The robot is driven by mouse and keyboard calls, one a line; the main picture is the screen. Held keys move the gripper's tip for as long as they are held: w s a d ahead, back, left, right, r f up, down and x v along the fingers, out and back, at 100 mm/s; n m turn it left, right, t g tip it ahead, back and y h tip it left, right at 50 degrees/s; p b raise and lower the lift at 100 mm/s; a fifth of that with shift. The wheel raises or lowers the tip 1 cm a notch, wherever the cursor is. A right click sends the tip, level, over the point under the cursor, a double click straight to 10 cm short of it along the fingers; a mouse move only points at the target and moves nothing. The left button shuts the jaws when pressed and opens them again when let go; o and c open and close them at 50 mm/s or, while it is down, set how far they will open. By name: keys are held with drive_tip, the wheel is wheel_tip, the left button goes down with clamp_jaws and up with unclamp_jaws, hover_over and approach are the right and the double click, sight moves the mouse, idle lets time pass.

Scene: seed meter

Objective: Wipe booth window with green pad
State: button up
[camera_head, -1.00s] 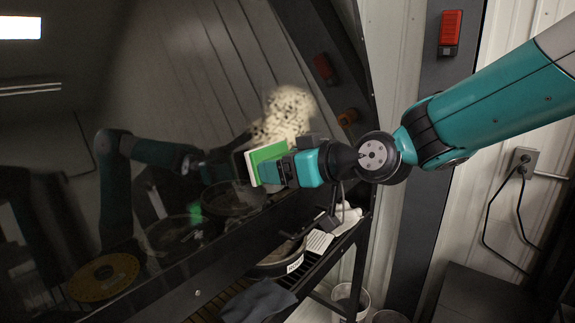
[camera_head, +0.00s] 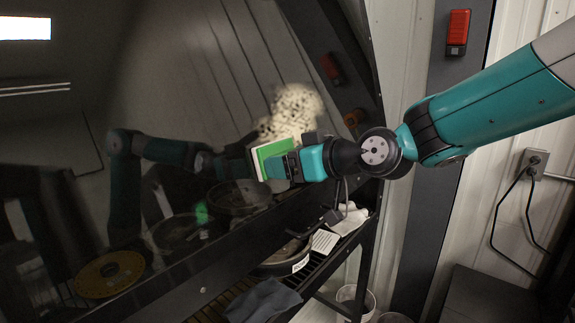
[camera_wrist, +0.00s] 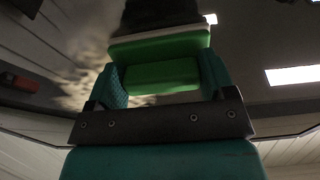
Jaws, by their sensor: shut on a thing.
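The booth window (camera_head: 150,60) is a large dark tilted pane that reflects my arm and the room. A pale speckled smudge (camera_head: 297,108) marks it, just above my gripper. My gripper (camera_head: 278,164) is shut on the green pad (camera_head: 268,151), whose white face is turned toward the pane. In the wrist view the green pad (camera_wrist: 162,74) sits between the teal fingers, and the smudge (camera_wrist: 85,75) shows to its left. The pad is at or very close to the glass; I cannot tell whether it touches.
A slatted shelf (camera_head: 238,294) below the window holds a dark cloth (camera_head: 262,301), a round labelled pan (camera_head: 287,262) and a white bottle (camera_head: 350,218). A bucket (camera_head: 350,297) stands under it. A red box (camera_head: 458,28) is on the post at right.

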drive_tip(key=w+d+r+p, duration=0.1)
drive_tip(key=w+d, duration=0.5)
drive_tip(key=w, duration=0.2)
drive_tip(key=w+d+r+p, duration=0.1)
drive_tip(key=w+d, duration=0.5)
drive_tip(key=w, duration=0.3)
drive_tip(key=shift+r, duration=0.35)
drive_tip(key=shift+s+a+f+b, duration=0.25)
drive_tip(key=shift+s+b, duration=0.05)
drive_tip(key=shift+b, duration=0.3)
drive_tip(key=shift+s+a+b, duration=0.5)
drive_tip(key=shift+s+b, duration=0.15)
drive_tip(key=shift+b, duration=0.2)
drive_tip(key=shift+s+a+r+b, duration=0.1)
drive_tip(key=shift+s+a+b, duration=0.65)
drive_tip(key=shift+s+b, duration=0.35)
drive_tip(key=shift+s+a+r+b, duration=0.1)
drive_tip(key=shift+s+a+b, duration=0.65)
drive_tip(key=shift+s+b, duration=0.3)
